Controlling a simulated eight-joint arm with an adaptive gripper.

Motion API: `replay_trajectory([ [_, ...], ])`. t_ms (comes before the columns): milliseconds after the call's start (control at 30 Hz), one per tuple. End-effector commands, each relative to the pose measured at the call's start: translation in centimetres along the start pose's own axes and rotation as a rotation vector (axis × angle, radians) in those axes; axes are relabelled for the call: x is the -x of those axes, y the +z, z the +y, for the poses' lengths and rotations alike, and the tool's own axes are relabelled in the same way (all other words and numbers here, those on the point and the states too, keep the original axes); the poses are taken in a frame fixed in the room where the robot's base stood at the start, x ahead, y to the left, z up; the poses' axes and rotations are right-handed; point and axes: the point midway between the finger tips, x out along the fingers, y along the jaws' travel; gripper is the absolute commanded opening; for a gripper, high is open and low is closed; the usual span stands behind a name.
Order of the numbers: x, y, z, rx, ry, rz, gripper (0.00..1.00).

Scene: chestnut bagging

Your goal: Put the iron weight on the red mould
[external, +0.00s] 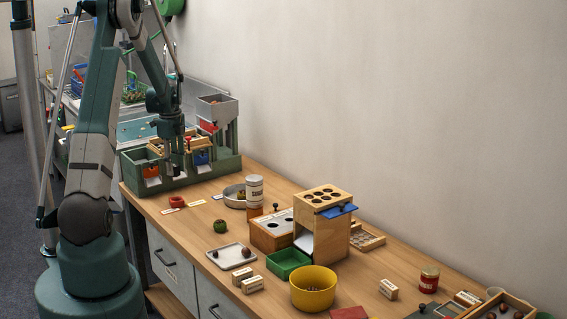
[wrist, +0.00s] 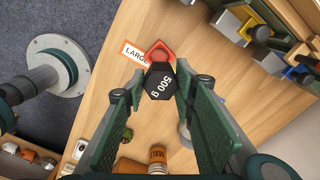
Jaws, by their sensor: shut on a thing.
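The iron weight (wrist: 160,82), black and marked 500 g, is between my gripper's fingertips in the wrist view. My gripper (wrist: 161,87) is shut on it. The red mould (wrist: 161,54) lies just beyond the weight, which hides its near part. In the external view the red mould (external: 176,202) rests on the bench near its left front edge, clear of the gripper. There my gripper (external: 173,160) hangs in front of the green station; the weight is too small and dark to make out clearly.
A green station (external: 229,163) with red and blue parts stands behind the gripper. A LARGE label (wrist: 134,52) lies beside the mould. Bare wood lies around the mould.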

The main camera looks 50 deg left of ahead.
Motion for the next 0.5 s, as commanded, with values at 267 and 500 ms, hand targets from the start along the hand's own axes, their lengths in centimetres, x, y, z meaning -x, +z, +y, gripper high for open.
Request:
replay_trajectory([
  [267, 0.06, 0.02, 0.16, 0.0, 0.0, 0.0, 0.06],
  [500, -0.55, 0.03, 0.12, 0.0, 0.0, 0.0, 0.06],
])
